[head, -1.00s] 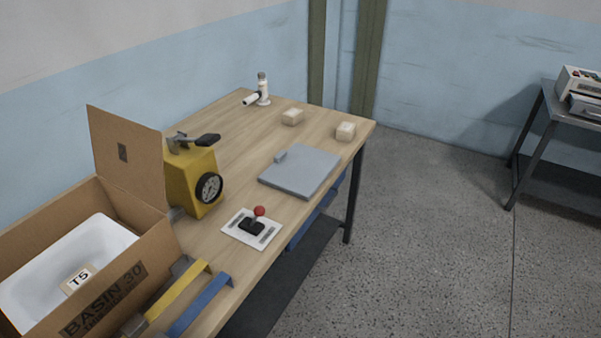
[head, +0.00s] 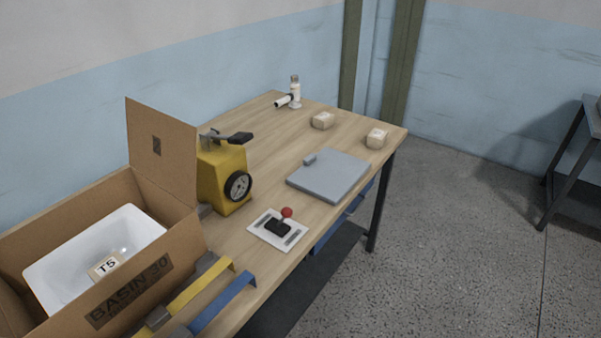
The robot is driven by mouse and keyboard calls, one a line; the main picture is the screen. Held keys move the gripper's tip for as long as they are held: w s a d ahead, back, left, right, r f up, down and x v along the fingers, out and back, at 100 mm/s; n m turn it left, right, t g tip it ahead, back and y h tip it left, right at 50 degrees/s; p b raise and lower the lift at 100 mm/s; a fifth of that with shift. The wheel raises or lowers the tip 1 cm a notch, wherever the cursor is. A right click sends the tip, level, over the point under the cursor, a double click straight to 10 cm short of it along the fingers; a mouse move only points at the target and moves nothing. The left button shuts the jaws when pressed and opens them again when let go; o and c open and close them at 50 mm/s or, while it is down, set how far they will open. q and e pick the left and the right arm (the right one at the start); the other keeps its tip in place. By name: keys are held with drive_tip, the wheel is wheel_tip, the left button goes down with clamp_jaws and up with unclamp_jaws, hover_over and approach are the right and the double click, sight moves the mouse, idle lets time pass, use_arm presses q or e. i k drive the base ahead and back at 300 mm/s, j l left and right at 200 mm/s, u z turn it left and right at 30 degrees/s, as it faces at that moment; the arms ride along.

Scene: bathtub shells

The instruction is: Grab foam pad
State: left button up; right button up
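A flat grey slab (head: 330,176), which looks like the foam pad, lies on the wooden table (head: 255,235) near its right edge. Neither of my grippers is in view.
An open cardboard box (head: 130,292) with a white basin (head: 60,270) stands at the left. Beside it are a yellow device (head: 222,178), a white plate with a red knob (head: 279,229), and yellow (head: 200,287) and blue (head: 222,302) strips.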

sight(328, 175)
drive_tip(key=i+l+u, duration=0.1)
drive_tip(key=u, duration=0.25)
drive_tip(key=i+l+u, duration=0.1)
drive_tip(key=l+u, duration=0.25)
drive_tip(key=i+l+u, duration=0.1)
drive_tip(key=u, duration=0.2)
drive_tip(key=i+l+u, duration=0.15)
drive_tip(key=l+u, duration=0.2)
drive_tip(key=l, duration=0.6)
drive_tip(key=l+u, duration=0.35)
drive_tip(key=l, duration=0.6)
drive_tip(key=l+u, duration=0.1)
drive_tip(key=l, duration=2.35)
